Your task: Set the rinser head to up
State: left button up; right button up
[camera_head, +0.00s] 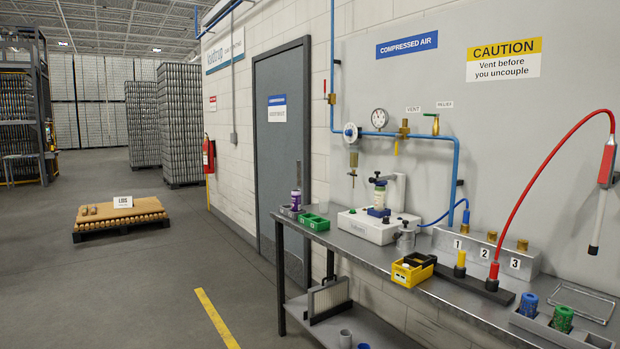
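No part in view is marked as the rinser head, and I cannot tell for sure whether it is in view. A white bench unit (366,231) on the steel bench carries an upright dark fitting with a blue collar (379,212). A red-handled wand (606,165) hangs at the right wall with its pale tube and dark tip pointing down. A red hose (525,170) arches from the wand's side down to the red coupling (493,274) at the bench. Neither of my grippers is in view.
The steel bench (420,290) runs along the right wall. A yellow bin (411,270), green trays (314,222) and numbered fittings (485,252) stand on it. A low pallet (120,216) sits on the floor at left. The floor (150,290) left of the bench is clear.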

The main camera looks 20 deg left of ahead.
aim_at(377, 180)
jog(key=u, duration=0.15)
jog(key=i+j+u, duration=0.3)
jog(key=i, duration=0.25)
jog(key=i+j+u, duration=0.35)
jog(key=i, duration=0.25)
jog(key=i+u, duration=0.3)
jog(key=i, duration=0.3)
jog(key=i+z, duration=0.35)
jog(key=i+j+z, duration=0.4)
jog(key=i, duration=0.15)
jog(key=i+j+z, duration=0.2)
jog(key=i+z, duration=0.15)
jog(key=i, duration=0.1)
